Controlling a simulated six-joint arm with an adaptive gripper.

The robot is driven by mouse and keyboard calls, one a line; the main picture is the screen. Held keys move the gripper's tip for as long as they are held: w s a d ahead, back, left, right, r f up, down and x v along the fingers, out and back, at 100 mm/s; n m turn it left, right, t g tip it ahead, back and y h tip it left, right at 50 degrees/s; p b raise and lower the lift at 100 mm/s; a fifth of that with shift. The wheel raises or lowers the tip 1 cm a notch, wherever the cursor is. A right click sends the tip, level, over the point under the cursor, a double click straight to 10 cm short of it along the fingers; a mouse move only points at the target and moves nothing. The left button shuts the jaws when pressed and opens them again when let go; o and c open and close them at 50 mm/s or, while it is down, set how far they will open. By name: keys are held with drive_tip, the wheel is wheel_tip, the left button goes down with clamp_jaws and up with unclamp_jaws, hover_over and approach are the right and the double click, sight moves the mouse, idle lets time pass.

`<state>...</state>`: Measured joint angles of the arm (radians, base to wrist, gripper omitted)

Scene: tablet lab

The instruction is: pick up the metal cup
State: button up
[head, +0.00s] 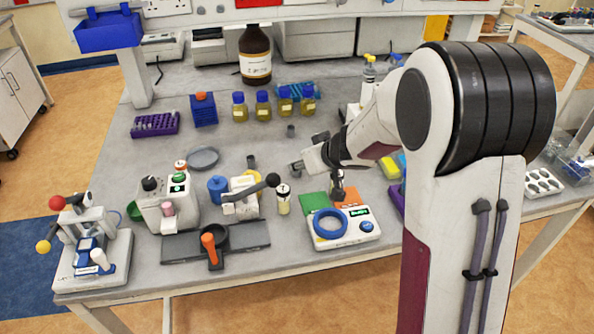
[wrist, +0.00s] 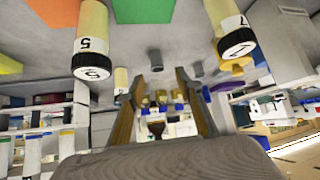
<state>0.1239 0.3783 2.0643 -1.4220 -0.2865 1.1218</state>
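Two small grey cup-like cylinders stand on the bench: one (head: 290,131) in front of the yellow bottles, the other (head: 251,161) farther left. I cannot tell by surface alone which is the metal cup. In the wrist view, the table appears at the top; one grey cylinder (wrist: 155,60) lies between the finger lines, beyond the tips, and another (wrist: 197,68) is to the right. My gripper (wrist: 157,80) is open, with two tan fingers apart and nothing between them.
Black-capped vials (wrist: 92,40) hang close in the wrist view. In the head view, a labelled vial (head: 283,200), a scale with a blue ring (head: 328,224) and a lever device (head: 240,200) stand near the gripper. Yellow bottles (head: 263,107) stand behind.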

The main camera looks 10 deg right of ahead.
drive_tip(key=shift+x, duration=1.3)
drive_tip(key=shift+w+f, duration=0.1)
drive_tip(key=shift+x, duration=2.5)
drive_tip(key=shift+d, duration=0.15)
drive_tip(key=c, duration=0.8)
